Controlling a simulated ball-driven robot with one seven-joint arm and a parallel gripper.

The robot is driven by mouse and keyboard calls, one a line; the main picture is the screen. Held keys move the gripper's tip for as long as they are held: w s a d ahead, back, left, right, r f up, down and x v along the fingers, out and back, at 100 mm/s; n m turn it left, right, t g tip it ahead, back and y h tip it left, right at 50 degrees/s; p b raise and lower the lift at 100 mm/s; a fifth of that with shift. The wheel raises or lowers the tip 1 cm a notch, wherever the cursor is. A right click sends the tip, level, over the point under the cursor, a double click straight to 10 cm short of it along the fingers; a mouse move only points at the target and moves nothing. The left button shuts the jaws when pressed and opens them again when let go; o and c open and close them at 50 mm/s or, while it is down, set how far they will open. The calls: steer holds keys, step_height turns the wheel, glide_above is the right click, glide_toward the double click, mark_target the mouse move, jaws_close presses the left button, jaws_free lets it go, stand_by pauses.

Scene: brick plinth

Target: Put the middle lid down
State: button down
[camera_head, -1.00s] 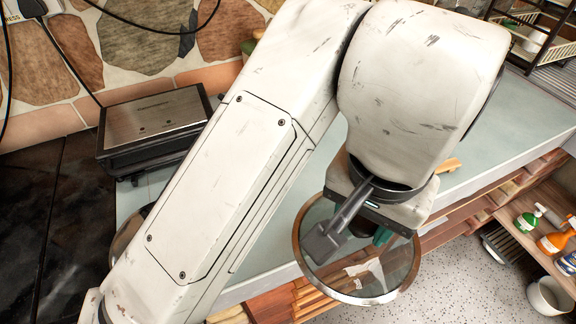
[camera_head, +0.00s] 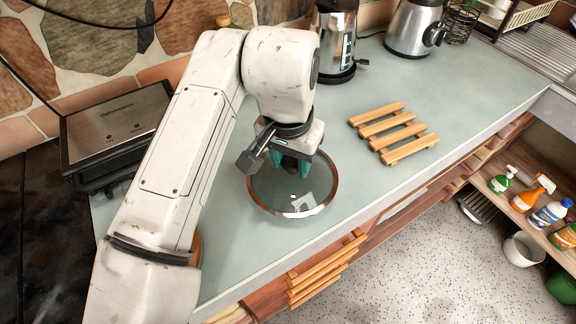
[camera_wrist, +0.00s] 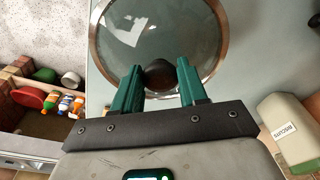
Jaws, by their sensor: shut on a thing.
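The lid (camera_head: 326,203) is a round glass disc with a metal rim. In the head view it is over the counter, near the front edge, and looks roughly level. I cannot tell whether it touches the counter. My gripper (camera_head: 291,168) is above its centre, partly hidden by my wrist. In the wrist view the teal fingers of my gripper (camera_wrist: 160,82) are closed on the dark knob (camera_wrist: 158,72) of the lid, whose glass (camera_wrist: 190,30) extends beyond them.
A slatted wooden trivet (camera_head: 393,133) lies to the right on the counter (camera_head: 410,90). A kettle (camera_head: 335,40) and a steel appliance (camera_head: 415,28) stand behind. A contact grill (camera_head: 115,130) is at left. Bare counter lies between lid and trivet. A biscuits canister (camera_wrist: 290,130) shows in the wrist view.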

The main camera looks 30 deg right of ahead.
mark_target(288, 171)
steer(key=shift+w+d+f, duration=0.1)
steer(key=shift+w+f, duration=0.5)
steer(key=shift+f, duration=0.1)
steer(key=shift+w+f, duration=0.1)
steer(key=shift+f, duration=1.6)
steer(key=shift+f, duration=0.1)
steer(key=c, duration=0.6)
jaws_free()
steer(key=r, duration=0.8)
steer(key=a+r, duration=0.1)
steer(key=r, duration=0.3)
steer(key=shift+s+a+r, duration=0.1)
steer(key=shift+s, duration=0.3)
